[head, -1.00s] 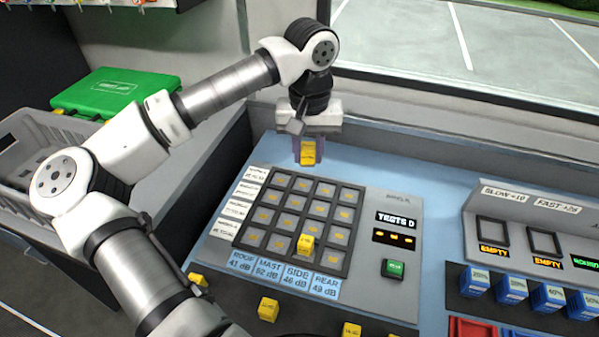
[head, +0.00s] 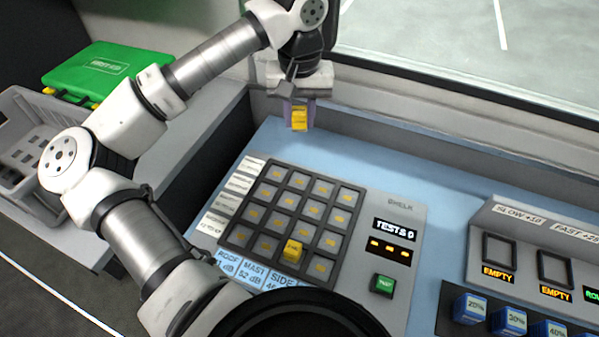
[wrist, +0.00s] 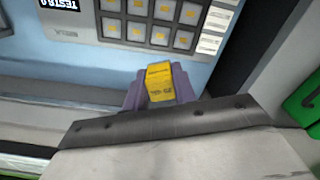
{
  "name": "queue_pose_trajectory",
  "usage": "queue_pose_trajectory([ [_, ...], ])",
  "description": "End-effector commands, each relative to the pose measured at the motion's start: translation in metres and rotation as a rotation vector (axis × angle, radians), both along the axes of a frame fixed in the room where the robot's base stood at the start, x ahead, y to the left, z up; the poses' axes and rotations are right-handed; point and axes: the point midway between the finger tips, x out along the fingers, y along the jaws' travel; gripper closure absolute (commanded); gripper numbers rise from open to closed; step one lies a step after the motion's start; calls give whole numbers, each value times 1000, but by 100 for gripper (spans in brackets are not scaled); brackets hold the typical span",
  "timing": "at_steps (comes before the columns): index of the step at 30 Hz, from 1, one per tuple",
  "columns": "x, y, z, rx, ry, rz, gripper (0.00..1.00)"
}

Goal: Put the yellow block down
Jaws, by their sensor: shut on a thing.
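My gripper (head: 299,122) is shut on a yellow block (head: 299,117) and holds it above the blue desk, behind the far edge of the grid panel in the head view. The block also shows between the purple fingers in the wrist view (wrist: 159,80). The grid panel (head: 342,262) has a dark frame with several square cells, each with a yellow mark. Another yellow block (head: 291,251) sits in a near-row cell of that grid.
A display reading TESTS (head: 394,228) and a green button (head: 383,285) are right of the grid. Blue percent blocks (head: 469,307) stand at the lower right. A green first-aid case (head: 105,72) and a grey crate (head: 22,135) are at left.

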Motion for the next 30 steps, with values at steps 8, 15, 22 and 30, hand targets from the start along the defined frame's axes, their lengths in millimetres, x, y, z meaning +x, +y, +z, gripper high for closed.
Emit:
queue_pose_trajectory([
  [8, -2, -1, -72, -6, 6, -2, 96],
  [15, -1, -1, -127, -4, 4, 0, 96],
  [22, -1, 0, -149, -2, 2, 1, 96],
  [30, 0, 0, -180, -2, 1, 1, 96],
])
